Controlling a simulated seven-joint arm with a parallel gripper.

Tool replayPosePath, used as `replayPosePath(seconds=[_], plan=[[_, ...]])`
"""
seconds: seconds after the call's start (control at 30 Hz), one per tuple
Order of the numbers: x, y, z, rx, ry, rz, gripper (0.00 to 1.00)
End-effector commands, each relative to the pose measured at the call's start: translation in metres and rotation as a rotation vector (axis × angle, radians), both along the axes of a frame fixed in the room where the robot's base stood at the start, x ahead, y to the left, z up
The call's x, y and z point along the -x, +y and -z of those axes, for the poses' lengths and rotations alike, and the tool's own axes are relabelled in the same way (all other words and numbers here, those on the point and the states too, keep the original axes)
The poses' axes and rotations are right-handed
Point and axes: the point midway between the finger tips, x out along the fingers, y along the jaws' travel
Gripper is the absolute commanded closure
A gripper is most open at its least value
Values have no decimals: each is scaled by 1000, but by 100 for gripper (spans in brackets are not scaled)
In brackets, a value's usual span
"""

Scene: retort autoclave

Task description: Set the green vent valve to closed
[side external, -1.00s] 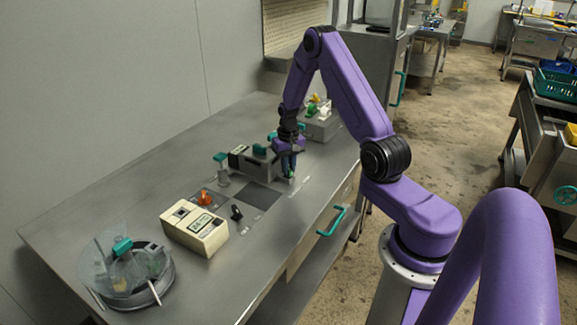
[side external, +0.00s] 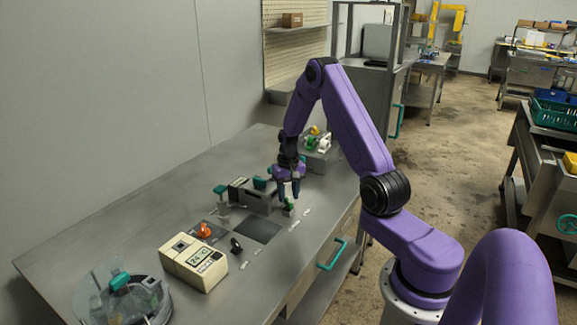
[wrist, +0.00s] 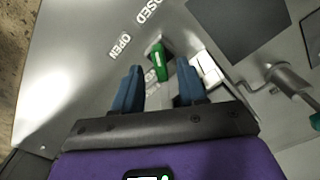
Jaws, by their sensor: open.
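The green vent valve handle (wrist: 159,60) is a small green lever with a white mark on top. In the wrist view it stands ahead of and between my two blue fingertips, with visible space on both sides. In the side view the green handle (side external: 289,204) is just below my gripper (side external: 288,192). My gripper (wrist: 158,84) is open and empty. The label OPEN (wrist: 120,46) and a label ending in "OSED" (wrist: 148,11) are on the bench top left of the handle. Another label is partly hidden. I cannot tell which label the handle points to.
A grey box with teal handles (side external: 253,197) stands left of the valve, beside a dark square plate (side external: 258,230). A cream meter (side external: 193,264), an orange knob (side external: 204,231) and a black lever (side external: 236,245) are nearer. A round clear-lidded vessel (side external: 122,297) is at the front left.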

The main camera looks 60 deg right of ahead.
Motion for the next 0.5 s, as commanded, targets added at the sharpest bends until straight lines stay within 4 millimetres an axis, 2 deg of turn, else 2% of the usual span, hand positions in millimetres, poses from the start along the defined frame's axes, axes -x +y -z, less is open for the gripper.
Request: replayPosePath(seconds=[0.5], plan=[[-1,0,-110,3,-5,1,58]])
